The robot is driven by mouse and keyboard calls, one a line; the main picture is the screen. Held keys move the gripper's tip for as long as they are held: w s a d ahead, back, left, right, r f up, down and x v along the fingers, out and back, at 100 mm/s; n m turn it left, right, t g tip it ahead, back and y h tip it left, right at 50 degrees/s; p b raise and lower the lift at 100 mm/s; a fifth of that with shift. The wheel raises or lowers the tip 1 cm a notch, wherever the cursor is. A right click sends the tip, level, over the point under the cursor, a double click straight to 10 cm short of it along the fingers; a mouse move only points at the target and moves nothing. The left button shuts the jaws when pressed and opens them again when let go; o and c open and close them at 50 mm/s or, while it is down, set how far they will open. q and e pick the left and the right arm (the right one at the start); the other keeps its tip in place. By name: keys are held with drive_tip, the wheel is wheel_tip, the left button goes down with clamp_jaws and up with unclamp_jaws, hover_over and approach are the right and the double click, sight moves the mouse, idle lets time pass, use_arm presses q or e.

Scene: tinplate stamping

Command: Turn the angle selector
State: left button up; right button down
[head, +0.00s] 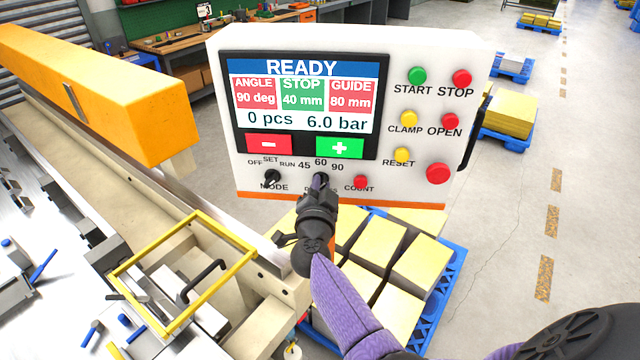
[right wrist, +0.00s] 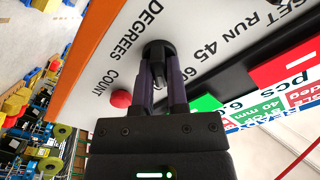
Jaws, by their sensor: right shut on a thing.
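The white control panel (head: 215,120) shows READY on its screen, with ANGLE 90 deg, STOP 40 mm and GUIDE 80 mm. The black angle selector knob (head: 320,178) sits below the 45, 60 and 90 marks, partly hidden by my gripper. It also shows in the right wrist view (right wrist: 157,52), beside the word DEGREES. My right gripper (head: 318,190) is at the knob, its two fingers shut on it, one on each side. In the right wrist view the fingers (right wrist: 162,85) reach up to the knob. My left gripper is not in view.
The mode knob (head: 272,178) is left of the selector and the red COUNT button (head: 360,183) is close on its right. A yellow frame (head: 205,222) stands on the machine at lower left. Yellow blocks on a blue pallet (head: 432,305) lie below the panel.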

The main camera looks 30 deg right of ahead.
drive_tip(key=shift+m, duration=0.6)
drive_tip(key=c, duration=0.6)
unclamp_jaws()
drive_tip(key=shift+c, duration=0.2)
drive_tip(key=p+v, duration=0.4)
drive_tip(key=v, duration=0.5)
drive_tip(key=shift+s+a, duration=0.25)
drive_tip(key=shift+s, duration=0.05)
